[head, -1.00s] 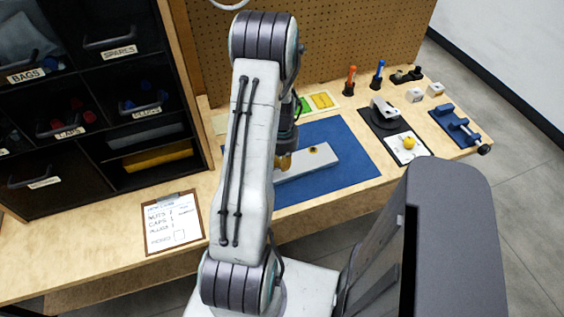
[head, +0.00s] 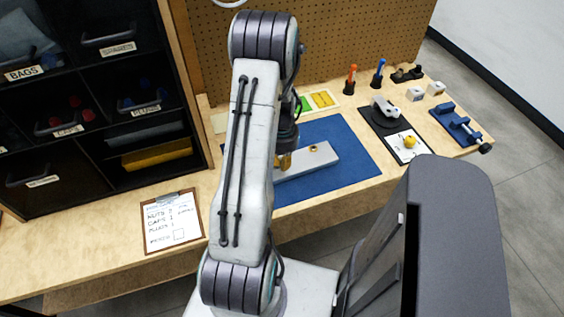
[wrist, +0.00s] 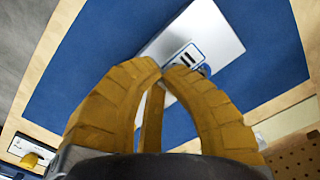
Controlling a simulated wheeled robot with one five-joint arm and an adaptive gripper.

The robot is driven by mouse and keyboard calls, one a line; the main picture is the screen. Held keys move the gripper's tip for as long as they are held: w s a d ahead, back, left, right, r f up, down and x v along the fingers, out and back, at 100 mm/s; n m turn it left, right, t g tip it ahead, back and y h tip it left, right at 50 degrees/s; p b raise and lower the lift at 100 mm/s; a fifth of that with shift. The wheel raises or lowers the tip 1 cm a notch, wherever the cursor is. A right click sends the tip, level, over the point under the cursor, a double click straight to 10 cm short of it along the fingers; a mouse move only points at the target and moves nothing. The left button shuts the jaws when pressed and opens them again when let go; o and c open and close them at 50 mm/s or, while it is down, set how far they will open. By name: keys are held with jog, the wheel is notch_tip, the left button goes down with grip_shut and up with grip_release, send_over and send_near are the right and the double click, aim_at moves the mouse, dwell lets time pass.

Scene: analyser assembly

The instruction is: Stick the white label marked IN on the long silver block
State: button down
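The long silver block (head: 318,160) lies on the blue mat, partly hidden behind my arm in the head view. It also shows in the wrist view (wrist: 216,28), beyond my fingertips. The white label (wrist: 186,58), with dark bar marks and a blue edge, shows right at the fingertips, over the block's face. I cannot tell whether it touches the block. My gripper (wrist: 165,68) has yellow fingers that nearly meet at the label's edge and appear shut on it. In the head view my gripper (head: 284,163) is low over the block's near part, and the label is hidden.
The blue mat (head: 345,180) is clear around the block. Green and yellow cards (head: 322,99) lie behind it. A dark tray with a grey part (head: 384,106), a yellow knob (head: 409,142) and a blue clamp (head: 458,126) stand right. A clipboard (head: 172,222) lies front left.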

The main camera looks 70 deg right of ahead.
aim_at(282, 173)
jog(key=shift+f+b, duration=1.6)
jog(key=shift+b, duration=0.6)
dwell(4.0)
dwell(0.4)
jog(key=c, duration=0.7)
grip_release()
jog(key=shift+r, duration=0.25)
